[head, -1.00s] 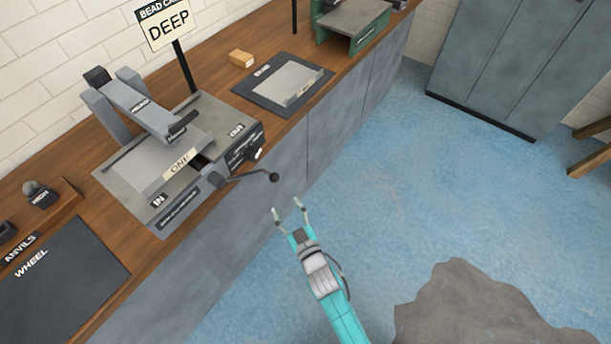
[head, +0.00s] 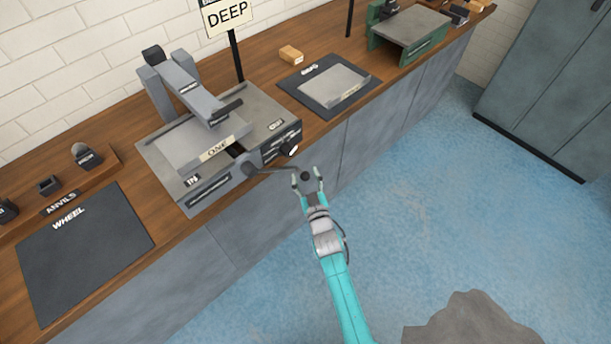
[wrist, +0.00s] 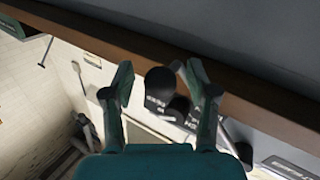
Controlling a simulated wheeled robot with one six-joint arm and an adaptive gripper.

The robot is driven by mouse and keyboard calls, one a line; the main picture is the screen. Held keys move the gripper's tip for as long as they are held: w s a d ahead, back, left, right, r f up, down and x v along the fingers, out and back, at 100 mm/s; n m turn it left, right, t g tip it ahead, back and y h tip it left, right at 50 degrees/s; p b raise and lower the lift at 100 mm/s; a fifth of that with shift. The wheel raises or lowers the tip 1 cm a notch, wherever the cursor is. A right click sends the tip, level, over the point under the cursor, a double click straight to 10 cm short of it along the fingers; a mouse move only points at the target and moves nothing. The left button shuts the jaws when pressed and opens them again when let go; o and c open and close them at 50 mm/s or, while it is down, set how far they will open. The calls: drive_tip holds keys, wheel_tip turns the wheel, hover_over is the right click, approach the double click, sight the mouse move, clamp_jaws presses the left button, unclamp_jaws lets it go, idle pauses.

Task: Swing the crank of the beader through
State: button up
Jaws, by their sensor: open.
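The beader (head: 215,140) is a grey machine on the wooden bench, with a panel labelled "ONE" on its front. Its crank (head: 283,168) sticks out from the front and ends in a dark round knob (head: 305,176). My gripper (head: 307,176) is open in front of the bench, with the knob between its fingertips in the head view.
A "DEEP" sign (head: 227,15) stands behind the beader. A dark mat with a grey sheet (head: 338,87) and a green machine (head: 408,38) are to the right. A dark "WHEEL" mat (head: 85,255) lies left. The blue floor (head: 430,200) is open in front of the cabinets.

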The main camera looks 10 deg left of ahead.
drive_tip(key=shift+w+a, duration=0.1)
drive_tip(key=shift+w, duration=0.1)
clamp_jaws()
